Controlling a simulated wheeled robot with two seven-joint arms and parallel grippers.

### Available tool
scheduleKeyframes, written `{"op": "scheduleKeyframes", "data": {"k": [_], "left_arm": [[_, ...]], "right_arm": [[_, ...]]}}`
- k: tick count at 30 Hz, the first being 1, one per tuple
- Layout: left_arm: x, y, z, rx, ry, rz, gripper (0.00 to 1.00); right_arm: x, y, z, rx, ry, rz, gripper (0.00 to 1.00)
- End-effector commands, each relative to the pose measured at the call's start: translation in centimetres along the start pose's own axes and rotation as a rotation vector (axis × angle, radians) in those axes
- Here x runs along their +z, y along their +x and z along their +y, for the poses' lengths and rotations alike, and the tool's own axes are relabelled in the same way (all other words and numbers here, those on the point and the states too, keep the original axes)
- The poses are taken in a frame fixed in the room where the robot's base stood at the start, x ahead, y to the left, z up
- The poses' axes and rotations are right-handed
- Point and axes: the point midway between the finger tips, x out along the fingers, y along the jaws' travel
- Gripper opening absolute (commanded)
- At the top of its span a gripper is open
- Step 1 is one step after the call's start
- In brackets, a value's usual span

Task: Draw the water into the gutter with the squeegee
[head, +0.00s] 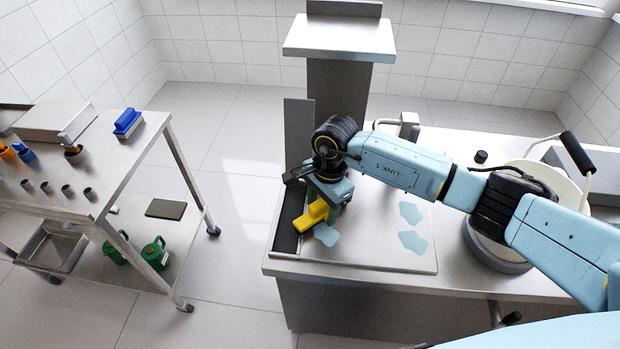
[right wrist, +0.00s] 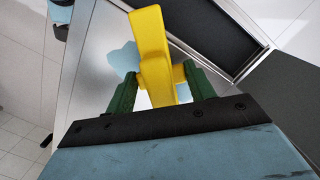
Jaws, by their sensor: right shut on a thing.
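The yellow squeegee (head: 312,215) is at the left side of the steel worktop, by the gutter. It also shows in the right wrist view (right wrist: 152,45). My right gripper (head: 333,207) is shut on it, with its green fingers (right wrist: 160,90) on either side of the yellow body. Light blue water lies in patches: one (head: 326,235) beside the squeegee, and two (head: 411,212) (head: 413,242) farther right. The gutter (head: 287,228) is a dark channel along the worktop's left edge. I cannot tell whether the squeegee touches the worktop. My left gripper is out of view.
A round bowl-like machine (head: 498,255) with a black-handled lever stands on the right. A steel column with a flat top (head: 340,38) rises behind the worktop. A wheeled steel cart (head: 70,205) is at the left, with open floor between.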

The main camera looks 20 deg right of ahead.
Motion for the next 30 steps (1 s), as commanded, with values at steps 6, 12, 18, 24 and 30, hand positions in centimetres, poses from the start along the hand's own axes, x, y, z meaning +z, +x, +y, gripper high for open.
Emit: {"op": "scheduleKeyframes", "data": {"k": [6, 12, 18, 24, 30], "left_arm": [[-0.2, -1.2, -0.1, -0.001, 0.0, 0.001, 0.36], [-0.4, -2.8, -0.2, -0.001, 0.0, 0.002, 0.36], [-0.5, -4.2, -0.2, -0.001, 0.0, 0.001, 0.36], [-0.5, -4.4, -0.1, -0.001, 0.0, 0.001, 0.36], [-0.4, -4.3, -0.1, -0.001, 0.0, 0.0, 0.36]], "right_arm": [[1.0, -2.9, -0.3, -0.007, 0.008, 0.002, 0.04], [1.1, -5.2, -0.2, -0.003, 0.013, 0.002, 0.04], [1.4, -7.6, -0.1, -0.004, 0.013, 0.001, 0.04], [1.4, -8.0, -0.1, -0.002, 0.015, 0.001, 0.04], [1.4, -8.0, -0.1, -0.002, 0.015, 0.001, 0.04]]}}
